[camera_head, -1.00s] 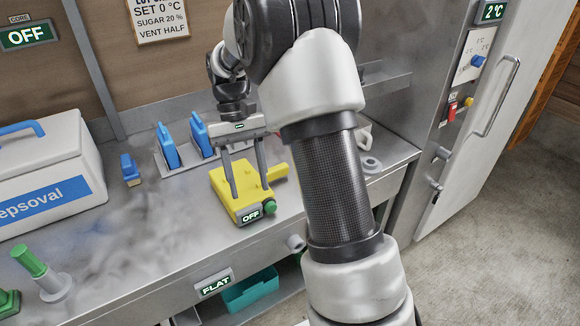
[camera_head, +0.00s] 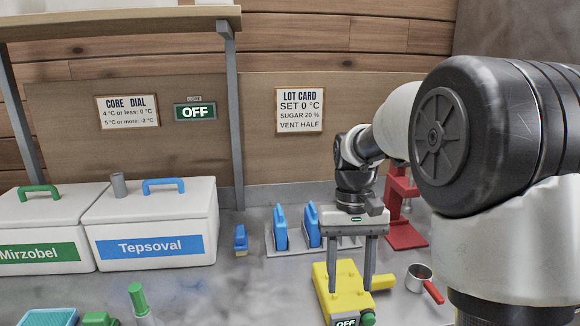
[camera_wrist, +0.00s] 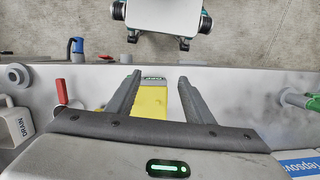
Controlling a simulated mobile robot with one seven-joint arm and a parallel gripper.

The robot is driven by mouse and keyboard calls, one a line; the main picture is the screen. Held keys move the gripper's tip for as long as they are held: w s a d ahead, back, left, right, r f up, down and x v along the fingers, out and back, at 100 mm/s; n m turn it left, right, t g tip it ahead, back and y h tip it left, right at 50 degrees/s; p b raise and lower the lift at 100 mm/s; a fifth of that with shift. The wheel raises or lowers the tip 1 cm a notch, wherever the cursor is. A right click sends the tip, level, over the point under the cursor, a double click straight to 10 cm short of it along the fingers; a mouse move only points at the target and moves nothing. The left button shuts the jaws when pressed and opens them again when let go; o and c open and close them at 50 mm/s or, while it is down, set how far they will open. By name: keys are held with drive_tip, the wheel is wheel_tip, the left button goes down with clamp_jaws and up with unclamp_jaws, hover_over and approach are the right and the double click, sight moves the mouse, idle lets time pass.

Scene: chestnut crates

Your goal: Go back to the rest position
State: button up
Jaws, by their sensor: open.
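My gripper (camera_head: 350,290) is open, with its two grey fingers pointing down at a yellow device on the steel counter. The yellow device (camera_head: 327,300) has a side handle, a green knob and a display reading OFF at its front. In the wrist view the fingers (camera_wrist: 159,82) stand apart, and the yellow device (camera_wrist: 151,103) shows between and beyond them. I cannot tell whether the fingertips touch it. My arm is reaching out over the counter from the right and hides part of the back right.
Blue-handled tools (camera_head: 281,228) stand in a rack behind the gripper. A red stand (camera_head: 405,232) and a small red-handled pot (camera_head: 419,278) are close on the right. White boxes labelled Tepsoval (camera_head: 205,222) and Mirzobel (camera_head: 50,222) fill the left.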

drive_tip(key=s+r+t, duration=0.4)
drive_tip(key=s, duration=0.4)
drive_tip(key=s+r+t, duration=0.3)
drive_tip(key=s+t, duration=0.1)
drive_tip(key=s, duration=0.5)
wheel_tip(320, 180, up, 14)
drive_tip(key=p, duration=1.4)
drive_tip(key=shift+w+r, duration=0.15)
drive_tip(key=shift+w, duration=0.05)
